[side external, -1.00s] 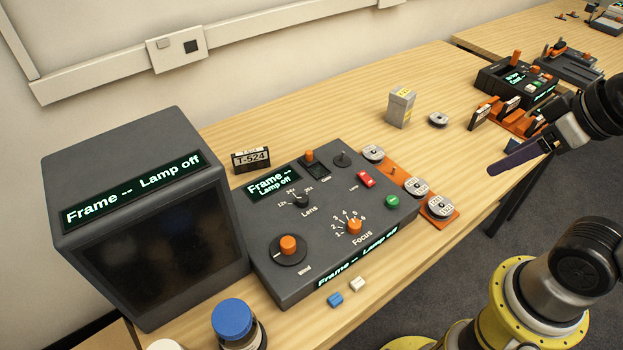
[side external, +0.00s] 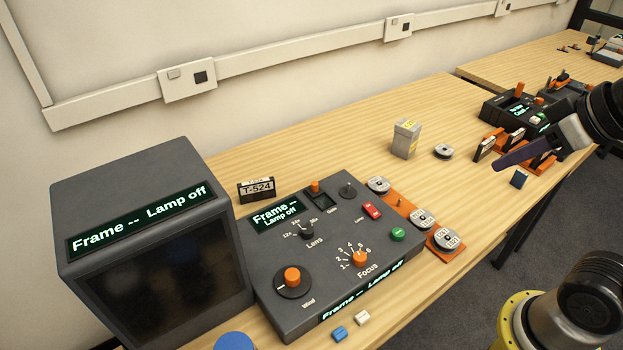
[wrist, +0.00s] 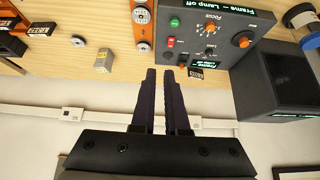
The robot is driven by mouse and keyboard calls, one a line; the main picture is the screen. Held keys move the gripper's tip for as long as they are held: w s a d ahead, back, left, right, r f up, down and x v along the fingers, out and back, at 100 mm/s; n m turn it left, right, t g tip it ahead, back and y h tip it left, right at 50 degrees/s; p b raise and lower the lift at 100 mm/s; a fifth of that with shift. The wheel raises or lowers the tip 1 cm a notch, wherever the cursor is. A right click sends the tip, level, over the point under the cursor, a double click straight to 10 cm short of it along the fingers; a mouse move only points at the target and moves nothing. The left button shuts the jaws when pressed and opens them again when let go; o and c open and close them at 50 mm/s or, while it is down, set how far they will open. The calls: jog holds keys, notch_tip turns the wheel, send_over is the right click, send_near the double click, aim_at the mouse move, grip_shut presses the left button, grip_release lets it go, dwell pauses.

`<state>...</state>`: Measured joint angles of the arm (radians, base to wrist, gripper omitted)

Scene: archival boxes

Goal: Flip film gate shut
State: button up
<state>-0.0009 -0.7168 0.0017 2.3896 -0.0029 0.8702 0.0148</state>
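The dark grey control console (side external: 250,240) lies on the table, its displays reading "Frame --" and "Lamp off". At its back edge, an orange knob (side external: 315,187) stands beside a small dark square gate window (side external: 322,199); whether the gate is raised or flat is too small to tell. The console also shows upside down in the wrist view (wrist: 222,55). My gripper (side external: 497,163) is well to the right of the console, above the table's right part. In the wrist view my two dark fingers (wrist: 159,72) are parallel with a narrow empty gap between them.
A large monitor box (side external: 140,150) stands left of the console. An orange strip with several reels (side external: 422,219) lies along its right side. A T-524 box (side external: 256,189), a grey carton (side external: 405,139) and a loose reel (side external: 444,151) stand behind. Orange racks (side external: 540,160) are below my gripper.

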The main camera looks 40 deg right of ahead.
jog(key=w+r, duration=0.2)
jog(key=w, duration=0.2)
jog(key=w+a+r, duration=0.1)
jog(key=w+r, duration=0.1)
jog(key=w, duration=0.2)
jog(key=w+r, duration=0.2)
jog(key=w, duration=0.2)
jog(key=shift+w+a, duration=0.1)
jog(key=shift+a, duration=0.05)
grip_shut()
jog(key=n+g, duration=0.2)
jog(key=g, duration=0.1)
send_over(310, 187)
notch_tip(310, 187, down, 20)
jog(key=shift+w+a+r+y, duration=0.1)
jog(key=shift+w+r+y, duration=0.05)
jog(key=shift+w+y, duration=0.15)
jog(key=x, duration=1)
jog(key=shift+s+d, duration=0.2)
jog(key=shift+s, duration=0.85)
jog(key=shift+s+d, duration=0.15)
jog(key=shift+s, duration=0.8)
